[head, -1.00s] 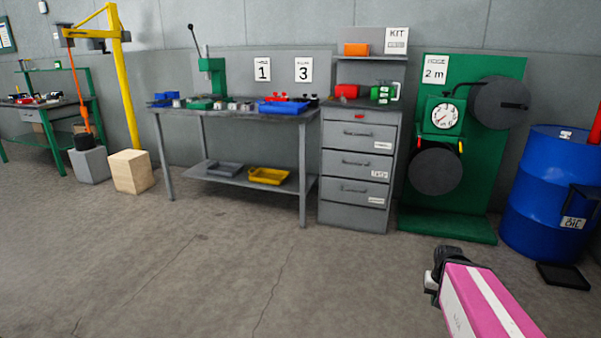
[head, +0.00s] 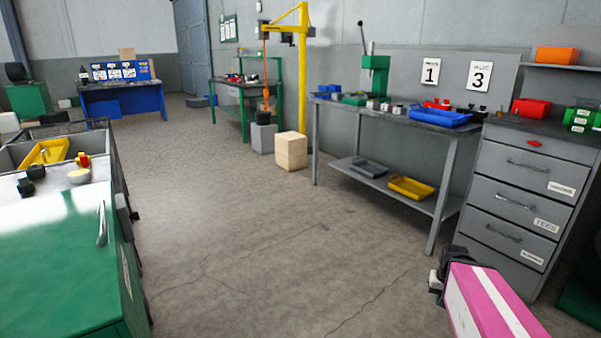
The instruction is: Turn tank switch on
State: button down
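I cannot make out a tank or a switch marked as the tank's in the current head view. A pink and white link of my arm, with a black and grey joint at its end, shows at the lower right. The fingers of my gripper do not show. On the worktop at the left are small black knob-like parts (head: 28,180) and a red and yellow part (head: 83,161); I cannot tell what they are.
A green-topped cabinet (head: 60,260) stands close at the left. A grey workbench (head: 352,115) and a drawer cabinet (head: 520,200) line the right wall. A wooden block (head: 291,151) stands by the yellow crane (head: 304,70). The floor (head: 260,240) between is clear.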

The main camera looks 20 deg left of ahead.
aim_at(135, 215)
jog(key=i+u, duration=0.1)
jog(key=u, duration=0.3)
jog(key=i+u, duration=0.15)
jog(key=u, duration=0.25)
jog(key=i+u, duration=0.15)
jog(key=u, duration=0.25)
jog(key=i+u, duration=0.1)
jog(key=u, duration=0.3)
jog(key=i+l+u, duration=0.1)
jog(key=u, duration=0.3)
jog(key=i+l+u, duration=0.2)
jog(key=u, duration=0.2)
jog(key=i+l+u, duration=0.25)
jog(key=u, duration=0.15)
